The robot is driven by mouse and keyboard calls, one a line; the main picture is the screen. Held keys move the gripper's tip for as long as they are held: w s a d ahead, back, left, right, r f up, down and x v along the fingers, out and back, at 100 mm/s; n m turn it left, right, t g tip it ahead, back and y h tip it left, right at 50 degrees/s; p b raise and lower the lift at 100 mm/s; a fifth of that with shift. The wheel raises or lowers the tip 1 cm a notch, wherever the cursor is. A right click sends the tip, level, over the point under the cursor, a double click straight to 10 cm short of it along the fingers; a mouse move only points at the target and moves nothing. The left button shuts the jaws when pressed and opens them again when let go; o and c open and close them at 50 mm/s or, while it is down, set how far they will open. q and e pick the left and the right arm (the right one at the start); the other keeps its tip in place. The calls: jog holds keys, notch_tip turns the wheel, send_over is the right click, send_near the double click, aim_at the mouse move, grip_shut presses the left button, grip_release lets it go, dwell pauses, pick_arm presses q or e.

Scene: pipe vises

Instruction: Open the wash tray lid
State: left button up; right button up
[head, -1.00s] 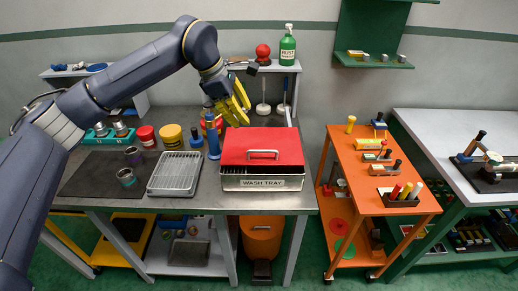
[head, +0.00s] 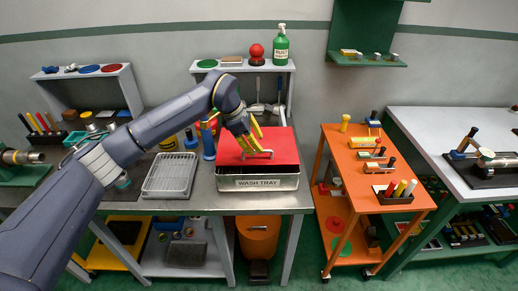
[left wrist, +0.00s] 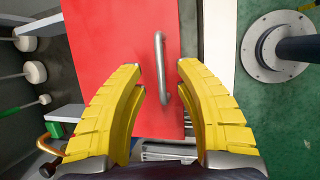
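The wash tray (head: 258,182) is a metal box with a "WASH TRAY" label at the front of the grey bench. Its red lid (head: 284,146) lies on top and looks closed. A metal bar handle (head: 258,155) stands on the lid; it also shows in the left wrist view (left wrist: 161,68). My left gripper (head: 252,144) is over the lid, close to the handle. In the left wrist view its yellow fingers (left wrist: 160,78) are spread, with the handle between their tips. I cannot tell whether they touch it. My right gripper is not in view.
A wire rack (head: 170,176) and a blue bottle (head: 208,140) stand left of the tray. A shelf behind holds a green bottle (head: 281,43) and a red ball-topped item (head: 256,54). An orange cart (head: 366,202) stands to the right, across a floor gap.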

pick_arm(q)
jog(key=shift+x, duration=1.65)
jog(key=shift+o, duration=0.5)
grip_shut()
jog(key=shift+f, duration=0.1)
